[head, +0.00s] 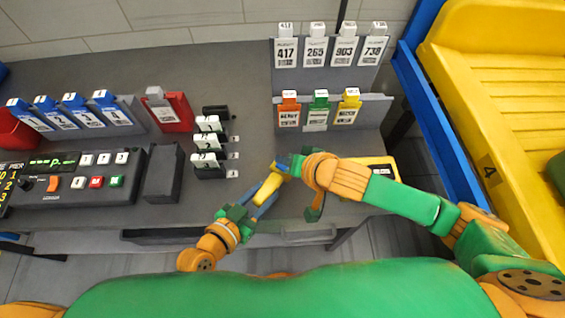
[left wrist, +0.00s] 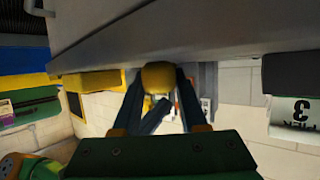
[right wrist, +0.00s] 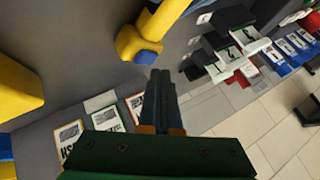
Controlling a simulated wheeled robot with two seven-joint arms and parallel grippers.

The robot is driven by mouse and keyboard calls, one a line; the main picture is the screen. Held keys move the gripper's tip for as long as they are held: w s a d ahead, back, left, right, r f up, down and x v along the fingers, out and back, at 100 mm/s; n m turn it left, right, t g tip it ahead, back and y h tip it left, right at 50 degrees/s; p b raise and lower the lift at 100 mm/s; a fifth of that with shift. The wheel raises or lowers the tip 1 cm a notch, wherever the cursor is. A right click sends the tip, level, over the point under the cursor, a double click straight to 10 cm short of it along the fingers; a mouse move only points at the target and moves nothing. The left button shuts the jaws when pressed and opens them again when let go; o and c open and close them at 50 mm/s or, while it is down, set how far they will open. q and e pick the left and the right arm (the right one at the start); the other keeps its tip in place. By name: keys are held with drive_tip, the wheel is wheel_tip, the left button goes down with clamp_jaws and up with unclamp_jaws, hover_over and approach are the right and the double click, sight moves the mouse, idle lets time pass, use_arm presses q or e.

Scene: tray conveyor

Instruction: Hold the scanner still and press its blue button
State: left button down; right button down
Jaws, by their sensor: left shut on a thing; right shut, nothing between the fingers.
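The scanner (head: 269,186) has a yellow body, tilted above the grey table's front edge. My left gripper (head: 266,189) is shut on it; in the left wrist view its yellow end (left wrist: 158,76) sits between the fingertips (left wrist: 160,88). In the right wrist view the scanner (right wrist: 163,18) is at the top, with blue parts around its lower end. My right gripper (head: 283,165) is shut and empty, its fingertips (right wrist: 161,76) close to that blue end. I cannot tell whether they touch it.
A yellow box (head: 379,162) lies right of my right gripper. Holders with orange, green and yellow cards (head: 319,110) stand behind. Black blocks with white labels (head: 208,143) stand to the left, near a control panel (head: 75,178). A yellow slatted surface (head: 510,80) is at far right.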

drive_tip(key=shift+f, duration=0.4)
drive_tip(key=shift+f, duration=0.4)
idle(0.5)
drive_tip(key=shift+r, duration=0.85)
drive_tip(key=shift+r, duration=0.1)
drive_tip(key=shift+r, duration=2.4)
